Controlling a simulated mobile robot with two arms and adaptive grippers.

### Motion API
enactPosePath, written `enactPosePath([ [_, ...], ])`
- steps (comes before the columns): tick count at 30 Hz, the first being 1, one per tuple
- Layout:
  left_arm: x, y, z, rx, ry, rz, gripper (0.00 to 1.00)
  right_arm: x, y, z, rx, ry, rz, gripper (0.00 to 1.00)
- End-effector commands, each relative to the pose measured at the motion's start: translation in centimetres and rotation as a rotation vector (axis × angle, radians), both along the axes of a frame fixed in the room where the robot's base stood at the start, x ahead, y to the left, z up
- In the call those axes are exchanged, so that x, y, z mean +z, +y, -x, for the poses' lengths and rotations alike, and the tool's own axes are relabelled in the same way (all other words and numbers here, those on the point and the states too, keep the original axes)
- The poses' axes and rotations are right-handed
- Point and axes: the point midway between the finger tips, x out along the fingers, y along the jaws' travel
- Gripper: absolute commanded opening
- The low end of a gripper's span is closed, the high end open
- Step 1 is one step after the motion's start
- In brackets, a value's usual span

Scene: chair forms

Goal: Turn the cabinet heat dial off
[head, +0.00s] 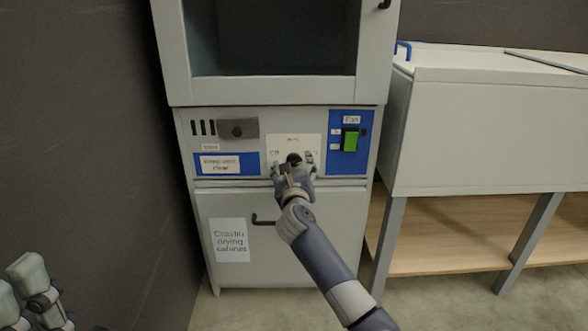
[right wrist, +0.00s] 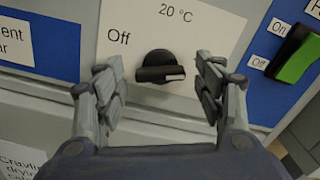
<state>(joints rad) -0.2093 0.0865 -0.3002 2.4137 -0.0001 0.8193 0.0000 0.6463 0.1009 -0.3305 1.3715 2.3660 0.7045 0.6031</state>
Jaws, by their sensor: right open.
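The heat dial is a black round knob with a bar grip (right wrist: 160,66) on a white plate (right wrist: 200,20) marked "Off" at the left and "20 °C" at the top. The bar lies nearly level, with a white mark at its right end. In the head view the dial (head: 293,158) shows just above my right gripper (head: 294,168). My right gripper is open, with one finger on each side of the dial; in the right wrist view (right wrist: 162,80) gaps show between the fingers and the knob. Part of my left gripper (head: 22,285) shows at the lower left, away from the cabinet.
The drying cabinet (head: 280,92) has a green fan switch (head: 350,140) right of the dial and a lower door with a black handle (head: 265,220). A bench (head: 480,130) stands at the right. A dark wall (head: 80,120) is at the left.

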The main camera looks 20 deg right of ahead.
Motion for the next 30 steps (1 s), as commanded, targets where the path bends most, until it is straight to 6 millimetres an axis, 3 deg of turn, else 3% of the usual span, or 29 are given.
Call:
enactPosePath([
  [2, 0.0, 0.0, 0.0, 0.0, 0.0, 0.0, 0.4, 0.0, 0.0, 0.0, 0.0, 0.0, 0.0, 0.59],
  [7, 0.0, 0.0, 0.0, 0.0, -0.001, 0.0, 0.4, 0.0, 0.0, 0.0, 0.0, 0.0, 0.001, 0.2],
  [22, 0.5, 0.2, 0.4, -0.001, 0.003, 0.007, 0.4, 0.2, 0.0, 0.0, 0.0, 0.009, 0.028, 0.19],
  [25, -0.5, 0.1, 0.2, -0.002, 0.051, 0.002, 0.4, 0.3, 0.0, 0.0, -0.001, 0.016, 0.049, 0.19],
  [30, -0.5, 0.3, 0.6, -0.004, 0.084, 0.006, 0.4, 0.3, 0.1, 0.1, 0.001, 0.03, 0.092, 0.19],
])
